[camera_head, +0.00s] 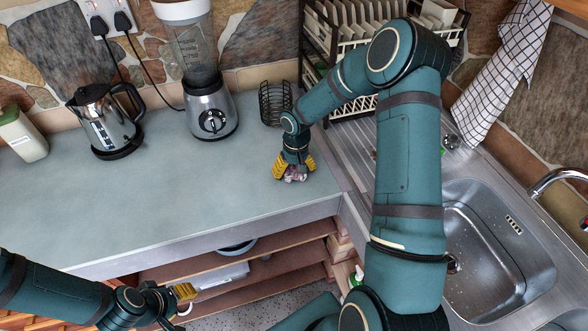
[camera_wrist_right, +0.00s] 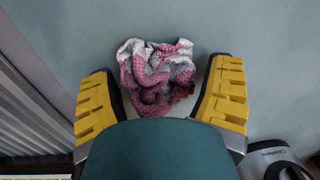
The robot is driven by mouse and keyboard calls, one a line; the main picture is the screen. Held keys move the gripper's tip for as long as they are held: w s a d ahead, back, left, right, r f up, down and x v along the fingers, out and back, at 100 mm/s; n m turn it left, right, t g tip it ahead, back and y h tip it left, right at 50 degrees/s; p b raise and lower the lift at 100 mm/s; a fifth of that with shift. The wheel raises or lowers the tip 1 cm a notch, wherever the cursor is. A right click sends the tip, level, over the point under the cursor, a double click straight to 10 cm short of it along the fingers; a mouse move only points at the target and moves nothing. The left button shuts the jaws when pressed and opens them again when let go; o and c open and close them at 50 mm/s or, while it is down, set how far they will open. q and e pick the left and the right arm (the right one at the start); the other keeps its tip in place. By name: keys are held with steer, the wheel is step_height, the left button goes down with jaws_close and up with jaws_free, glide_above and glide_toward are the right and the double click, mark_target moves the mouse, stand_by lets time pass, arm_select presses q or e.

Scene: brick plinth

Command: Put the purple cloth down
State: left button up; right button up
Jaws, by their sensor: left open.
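The purple cloth (camera_head: 295,175) is a crumpled pink-purple and white bundle at the worktop's front right. In the right wrist view the cloth (camera_wrist_right: 155,75) appears to lie on the grey surface. My right gripper (camera_head: 294,172) points down over it. In the right wrist view its yellow fingers (camera_wrist_right: 160,100) are spread wide, one on each side of the cloth, with small gaps showing. The near part of the cloth is hidden behind the gripper body. My left gripper (camera_head: 186,304) is open and empty, low in front of the worktop.
The grey worktop (camera_head: 130,195) is clear to the left of the cloth. A blender (camera_head: 209,110), a kettle (camera_head: 105,125) and a wire basket (camera_head: 275,103) stand towards the back. A metal sink (camera_head: 490,245) is on the right, and a dish rack (camera_head: 345,45) stands behind.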

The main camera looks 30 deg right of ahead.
steer(key=shift+o, duration=0.2)
step_height(320, 180, up, 12)
steer(key=shift+d+p, duration=0.3)
steer(key=shift+p, duration=0.15)
steer(key=shift+r, duration=0.1)
stand_by(0.6)
